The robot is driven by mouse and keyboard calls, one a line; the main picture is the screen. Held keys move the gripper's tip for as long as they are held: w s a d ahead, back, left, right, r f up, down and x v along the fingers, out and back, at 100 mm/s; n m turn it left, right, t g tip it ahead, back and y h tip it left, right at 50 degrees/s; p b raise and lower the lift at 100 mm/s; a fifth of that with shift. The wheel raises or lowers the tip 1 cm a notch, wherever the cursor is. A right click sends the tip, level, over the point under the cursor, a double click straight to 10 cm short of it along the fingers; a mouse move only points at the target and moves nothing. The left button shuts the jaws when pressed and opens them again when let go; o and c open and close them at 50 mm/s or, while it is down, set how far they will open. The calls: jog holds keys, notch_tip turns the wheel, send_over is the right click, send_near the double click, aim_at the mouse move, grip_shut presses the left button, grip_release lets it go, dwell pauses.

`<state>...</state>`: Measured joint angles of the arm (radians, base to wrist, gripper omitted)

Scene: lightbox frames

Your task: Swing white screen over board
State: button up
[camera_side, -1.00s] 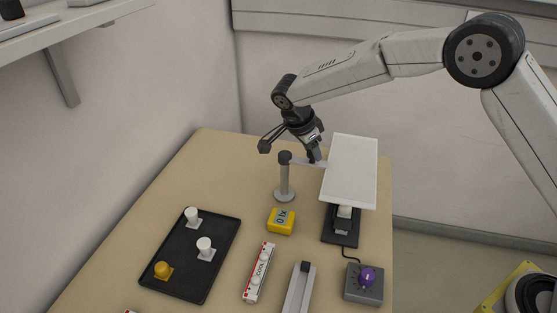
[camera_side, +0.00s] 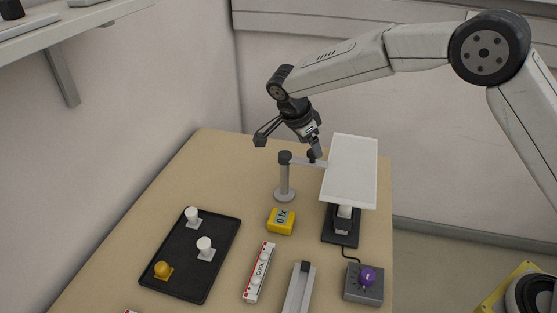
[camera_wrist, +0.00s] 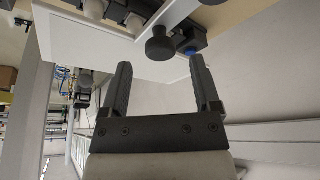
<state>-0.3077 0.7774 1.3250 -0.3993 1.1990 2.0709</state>
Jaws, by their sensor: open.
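The white screen (camera_side: 350,170) is a flat panel on a grey swing arm (camera_side: 305,161) from a short post (camera_side: 284,180). In the side view it overlaps a small black board (camera_side: 337,236) carrying a white-topped part (camera_side: 344,212). My gripper (camera_side: 317,152) is at the swing arm, by its dark knob (camera_side: 311,155). In the wrist view, the open fingers of my gripper (camera_wrist: 161,64) point toward the dark knob (camera_wrist: 160,45), which shows between and just beyond their tips. The screen (camera_wrist: 85,42) fills the upper left there. Contact with the knob cannot be told.
A black tray (camera_side: 172,290) holds two white pieces and an amber one. A yellow display block (camera_side: 281,222), a white-red strip (camera_side: 259,272), a grey rail (camera_side: 298,290) and a purple-knobbed box (camera_side: 364,288) stand nearby. The table's back left is clear.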

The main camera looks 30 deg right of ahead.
jog(key=shift+v, duration=2.75)
jog(key=s+d+f+n+y, duration=0.1)
jog(key=s+d+n, duration=0.1)
jog(key=s+n, duration=0.1)
jog(key=s+d+f+n+y, duration=0.1)
jog(key=s+d+n, duration=0.1)
jog(key=s+n, duration=0.1)
jog(key=s+d+f+n+y, duration=0.1)
jog(key=s+d+n, duration=0.2)
jog(key=s, duration=0.1)
jog(key=shift+d+f+n+t, duration=0.1)
jog(key=shift+d+n+t, duration=0.05)
jog(key=shift+n+t, duration=0.25)
jog(key=s+d+f+n+t, duration=0.1)
jog(key=s+d+f+n, duration=0.1)
jog(key=s+n, duration=0.2)
jog(key=s+d+f+n+y, duration=0.1)
jog(key=s+n, duration=0.3)
jog(key=s, duration=0.6)
jog(key=shift+s+d+f+t, duration=0.25)
jog(key=shift+d+f+t, duration=0.2)
jog(key=shift+d, duration=0.45)
